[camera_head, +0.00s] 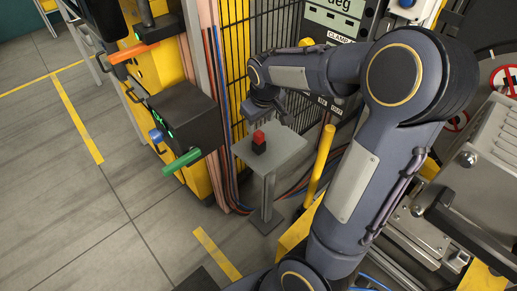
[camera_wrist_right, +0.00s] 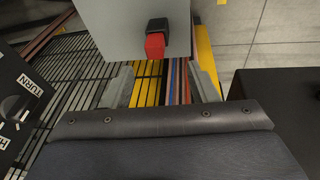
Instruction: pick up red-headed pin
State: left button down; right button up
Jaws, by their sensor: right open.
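The red-headed pin (camera_head: 259,138) stands on the small grey stand (camera_head: 288,147), its red head above a dark block or base. In the right wrist view the pin's red head (camera_wrist_right: 155,46) shows with its black part at the edge of the grey plate (camera_wrist_right: 112,24). My right gripper (camera_head: 269,112) is above and slightly behind the pin in the head view, apart from it. In the wrist view its two fingers (camera_wrist_right: 162,82) are spread wide with nothing between them, and the pin lies beyond their tips. My left gripper is out of view.
A black box (camera_head: 182,118) with a green handle (camera_head: 181,161) juts out left of the stand. A black mesh fence (camera_head: 245,60) and a clamp panel (camera_head: 335,25) stand behind. A yellow post (camera_head: 319,166) rises at right. Floor at left is clear.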

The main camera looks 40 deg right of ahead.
aim_at(259, 133)
jog(key=x, duration=0.3)
jog(key=b+x, duration=0.1)
jog(key=x, duration=0.1)
jog(key=b+x, duration=0.1)
jog(key=x, duration=0.2)
jog(key=shift+w+d+f, duration=0.15)
jog(key=shift+w+d, duration=0.25)
jog(key=shift+w, duration=0.05)
jog(key=c, duration=1.1)
jog(key=shift+c, duration=0.2)
